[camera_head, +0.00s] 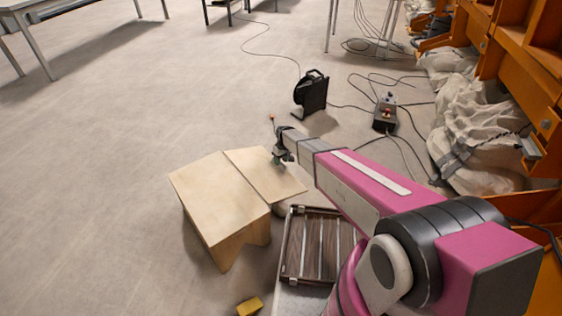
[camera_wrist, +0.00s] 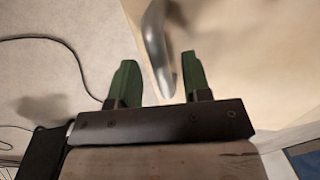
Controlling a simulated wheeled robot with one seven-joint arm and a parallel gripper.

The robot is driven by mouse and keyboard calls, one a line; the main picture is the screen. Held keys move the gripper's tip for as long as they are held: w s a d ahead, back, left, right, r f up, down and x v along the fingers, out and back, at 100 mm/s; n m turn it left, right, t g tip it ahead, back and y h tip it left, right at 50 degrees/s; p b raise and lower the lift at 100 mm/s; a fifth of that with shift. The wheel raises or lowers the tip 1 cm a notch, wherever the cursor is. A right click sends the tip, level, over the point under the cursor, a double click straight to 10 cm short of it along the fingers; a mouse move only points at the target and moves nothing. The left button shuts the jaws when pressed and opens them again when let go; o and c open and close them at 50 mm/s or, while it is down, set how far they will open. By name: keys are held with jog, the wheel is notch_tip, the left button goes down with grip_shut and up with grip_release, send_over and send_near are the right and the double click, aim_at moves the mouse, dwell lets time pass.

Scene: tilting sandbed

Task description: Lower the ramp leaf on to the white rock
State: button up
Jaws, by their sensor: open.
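The ramp leaf (camera_head: 266,172) is a pale wooden panel at the right side of a wooden stand (camera_head: 215,195). A light rounded rock (camera_head: 283,209) shows partly under the leaf's near right edge; I cannot tell whether they touch. My gripper (camera_head: 283,156) is over the far right part of the leaf. In the wrist view its green fingers (camera_wrist: 159,62) are apart, with a grey metal handle (camera_wrist: 157,45) between them and not clasped. The pale wood surface (camera_wrist: 240,60) fills the right of that view. Most of the rock is hidden.
A slatted dark tray (camera_head: 318,245) stands right of the wooden stand, and a yellow block (camera_head: 249,306) is near the bottom edge. A black cable reel (camera_head: 311,94) and control box (camera_head: 385,113) with cables lie beyond. The floor at left is clear.

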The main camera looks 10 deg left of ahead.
aim_at(280, 168)
jog(key=shift+f, duration=0.1)
grip_shut()
jog(key=shift+f, duration=0.55)
jog(key=f+g+y, duration=0.1)
jog(key=f, duration=0.3)
jog(key=a+f+g+y, duration=0.1)
jog(key=f, duration=0.1)
jog(key=shift+s+f+g+y, duration=0.3)
jog(key=shift+s, duration=0.1)
jog(key=s+a+f+g+y, duration=0.1)
jog(key=s+a+f, duration=0.1)
jog(key=f, duration=0.4)
jog(key=shift+s+a+f+g+y, duration=0.3)
jog(key=shift+s+a, duration=0.1)
jog(key=shift+s, duration=0.15)
grip_release()
jog(key=shift+r, duration=0.1)
